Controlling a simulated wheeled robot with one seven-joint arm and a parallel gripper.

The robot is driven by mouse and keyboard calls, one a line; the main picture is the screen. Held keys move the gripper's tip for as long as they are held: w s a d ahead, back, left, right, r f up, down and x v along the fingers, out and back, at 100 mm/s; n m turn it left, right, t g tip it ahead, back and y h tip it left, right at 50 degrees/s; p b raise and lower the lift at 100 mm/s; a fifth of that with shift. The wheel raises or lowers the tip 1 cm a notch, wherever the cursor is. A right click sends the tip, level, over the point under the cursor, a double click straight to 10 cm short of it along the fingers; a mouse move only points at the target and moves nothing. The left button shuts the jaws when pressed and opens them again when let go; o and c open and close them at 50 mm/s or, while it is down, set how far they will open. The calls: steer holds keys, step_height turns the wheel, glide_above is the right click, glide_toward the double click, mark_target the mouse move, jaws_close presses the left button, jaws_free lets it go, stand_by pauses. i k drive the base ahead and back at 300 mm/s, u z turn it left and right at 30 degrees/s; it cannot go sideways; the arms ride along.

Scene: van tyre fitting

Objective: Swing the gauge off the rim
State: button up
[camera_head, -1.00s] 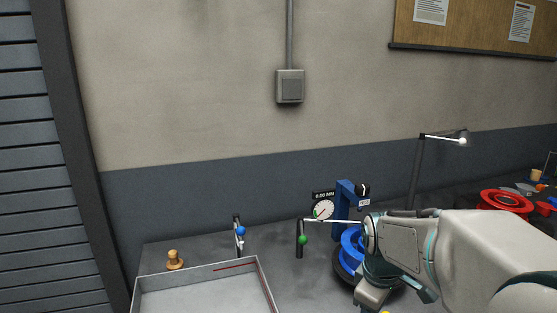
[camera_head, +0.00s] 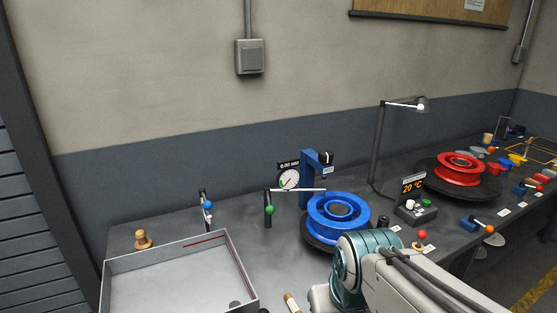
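The gauge has a white dial (camera_head: 289,179) under a small dark readout at the back of the bench. A dark post (camera_head: 267,207) with a green knob (camera_head: 269,210) stands in front of it. A thin pale arm (camera_head: 300,190) runs right from the post top to the back left of the blue rim (camera_head: 321,221). I cannot tell whether its tip touches the rim. The rim lies flat on a dark round base before a blue upright (camera_head: 309,180). My arm is in front of the rim at the bottom; my gripper's fingers are not in view.
A grey tray (camera_head: 108,285) fills the front left, with a wooden knob (camera_head: 142,239) and a blue-knobbed post (camera_head: 208,205) behind it. A temperature readout (camera_head: 413,185), a red rim (camera_head: 460,168) and a lamp (camera_head: 376,145) stand right.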

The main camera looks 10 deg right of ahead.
mark_target(289, 178)
steer(key=u, duration=1.2)
steer(key=i, duration=0.4)
steer(key=z, duration=2.25)
